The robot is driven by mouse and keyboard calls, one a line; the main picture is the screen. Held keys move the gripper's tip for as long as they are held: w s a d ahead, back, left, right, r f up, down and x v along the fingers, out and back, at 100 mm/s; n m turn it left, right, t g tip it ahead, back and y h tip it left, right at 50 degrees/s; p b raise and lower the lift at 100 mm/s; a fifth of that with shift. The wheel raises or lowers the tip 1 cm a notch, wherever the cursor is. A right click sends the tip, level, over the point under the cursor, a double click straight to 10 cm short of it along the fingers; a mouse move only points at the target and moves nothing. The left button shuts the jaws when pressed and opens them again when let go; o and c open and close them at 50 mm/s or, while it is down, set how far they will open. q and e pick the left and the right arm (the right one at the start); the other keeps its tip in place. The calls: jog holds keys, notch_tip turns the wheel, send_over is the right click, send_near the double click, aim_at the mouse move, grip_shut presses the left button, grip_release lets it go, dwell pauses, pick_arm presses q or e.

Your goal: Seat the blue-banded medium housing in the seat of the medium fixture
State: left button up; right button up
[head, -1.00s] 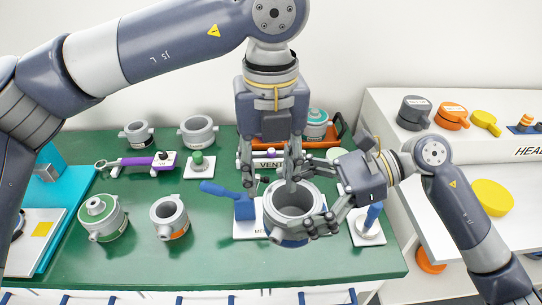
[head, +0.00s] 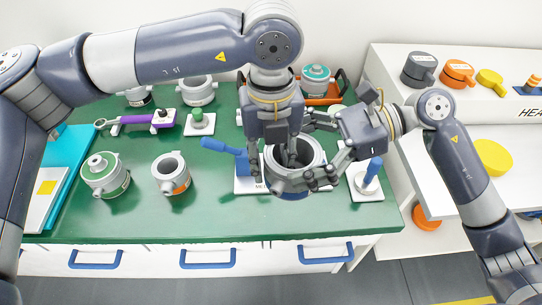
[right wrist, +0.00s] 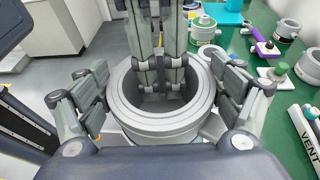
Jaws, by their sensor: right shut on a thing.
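The blue-banded medium housing (head: 272,171) is a grey open cylinder with a blue band low on its wall. It also shows in the right wrist view (right wrist: 160,125). My right gripper (head: 318,152) is shut on it, with fingers on opposite sides. The medium fixture (head: 243,186) is a white plate with a blue lever clamp, below and left of the housing. The housing hides its seat, so I cannot tell whether it is seated. My left gripper (head: 274,163) points down with fingers apart, one over the housing's opening, the other left of it near the clamp.
An orange-banded housing (head: 171,174) and a green-banded housing (head: 105,175) stand left. A white base with a blue post (head: 370,178) is close on the right. A teal-topped housing (head: 316,78) sits in an orange tray behind.

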pick_arm(q)
grip_shut()
pick_arm(e)
jog(key=o, duration=1.3)
jog(key=shift+d, duration=0.1)
